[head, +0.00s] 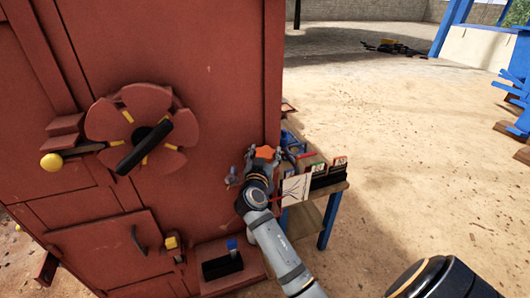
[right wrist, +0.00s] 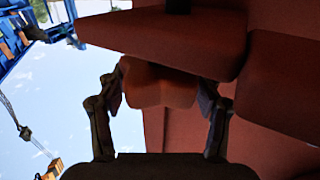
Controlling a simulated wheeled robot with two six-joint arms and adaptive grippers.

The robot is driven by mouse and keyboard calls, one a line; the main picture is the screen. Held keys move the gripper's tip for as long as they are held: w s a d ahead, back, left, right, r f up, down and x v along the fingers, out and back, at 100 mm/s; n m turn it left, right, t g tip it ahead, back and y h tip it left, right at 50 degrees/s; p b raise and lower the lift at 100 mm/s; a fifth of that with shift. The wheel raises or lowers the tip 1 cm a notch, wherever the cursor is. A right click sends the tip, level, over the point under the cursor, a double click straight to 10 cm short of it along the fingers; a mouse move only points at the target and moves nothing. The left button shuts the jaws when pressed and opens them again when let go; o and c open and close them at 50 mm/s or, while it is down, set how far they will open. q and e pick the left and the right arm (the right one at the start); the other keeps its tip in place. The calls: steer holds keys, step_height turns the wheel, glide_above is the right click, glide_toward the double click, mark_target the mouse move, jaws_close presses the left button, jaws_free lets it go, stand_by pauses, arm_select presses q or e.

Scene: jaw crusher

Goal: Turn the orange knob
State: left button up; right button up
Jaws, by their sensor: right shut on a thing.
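The orange knob (head: 265,153) is on the right edge of the red machine's front in the head view. My right gripper (head: 259,166) is at it, and partly hides it. In the right wrist view the knob (right wrist: 160,86) is a blocky reddish-orange shape between the two fingers, one on each side. The right gripper is shut on it. My left gripper is not in view.
Sandy ground (head: 430,140) is open beyond.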

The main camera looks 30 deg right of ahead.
steer(key=c, duration=0.5)
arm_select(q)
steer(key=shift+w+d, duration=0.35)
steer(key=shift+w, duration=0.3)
arm_select(e)
steer(key=shift+n, duration=0.3)
